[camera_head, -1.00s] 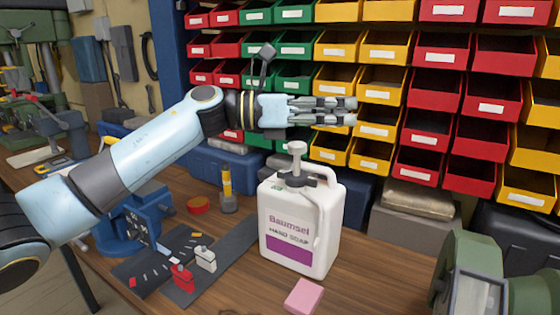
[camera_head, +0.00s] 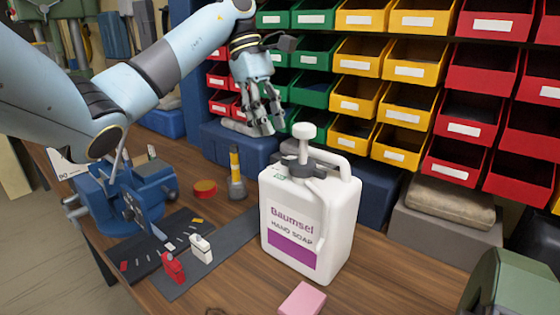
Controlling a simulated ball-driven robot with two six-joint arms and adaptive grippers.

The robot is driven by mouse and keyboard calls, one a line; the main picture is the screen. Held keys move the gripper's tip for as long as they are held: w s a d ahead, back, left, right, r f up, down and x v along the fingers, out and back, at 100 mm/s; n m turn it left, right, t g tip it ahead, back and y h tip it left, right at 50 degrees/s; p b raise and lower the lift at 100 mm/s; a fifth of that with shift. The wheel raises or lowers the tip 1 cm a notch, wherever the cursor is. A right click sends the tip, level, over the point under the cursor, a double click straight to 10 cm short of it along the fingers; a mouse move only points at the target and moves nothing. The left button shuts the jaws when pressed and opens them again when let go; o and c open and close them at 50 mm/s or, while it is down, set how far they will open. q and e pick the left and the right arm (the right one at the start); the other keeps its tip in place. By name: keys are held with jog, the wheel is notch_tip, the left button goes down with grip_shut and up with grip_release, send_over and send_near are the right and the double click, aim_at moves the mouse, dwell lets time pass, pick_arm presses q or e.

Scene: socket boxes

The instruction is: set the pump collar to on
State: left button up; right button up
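A white soap jug (camera_head: 310,215) labelled "Baumsel hand soap" stands upright on the workbench. Its pump has a white head (camera_head: 304,131) on top and a grey collar (camera_head: 304,164) below it, around the neck. The collar's setting cannot be read from here. My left gripper (camera_head: 264,128) hangs above and behind the jug, a little left of the pump. Its fingers point down, look spread apart and hold nothing. It does not touch the pump. My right gripper is not in view.
A blue vise (camera_head: 125,205), a yellow-black tool (camera_head: 236,170), a red round tin (camera_head: 205,189), a dark mat with small red and white items and a pink block (camera_head: 302,299) are on the bench (camera_head: 385,268). Coloured bins fill the back.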

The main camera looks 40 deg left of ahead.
aim_at(282, 158)
pick_arm(q)
jog(key=b+x, duration=0.3)
jog(key=x, duration=0.3)
jog(key=shift+d+f+b, duration=0.1)
jog(key=shift+f+b, duration=0.05)
jog(key=shift+b, duration=0.25)
jog(key=shift+c, duration=0.4)
jog(key=c, duration=0.5)
grip_shut()
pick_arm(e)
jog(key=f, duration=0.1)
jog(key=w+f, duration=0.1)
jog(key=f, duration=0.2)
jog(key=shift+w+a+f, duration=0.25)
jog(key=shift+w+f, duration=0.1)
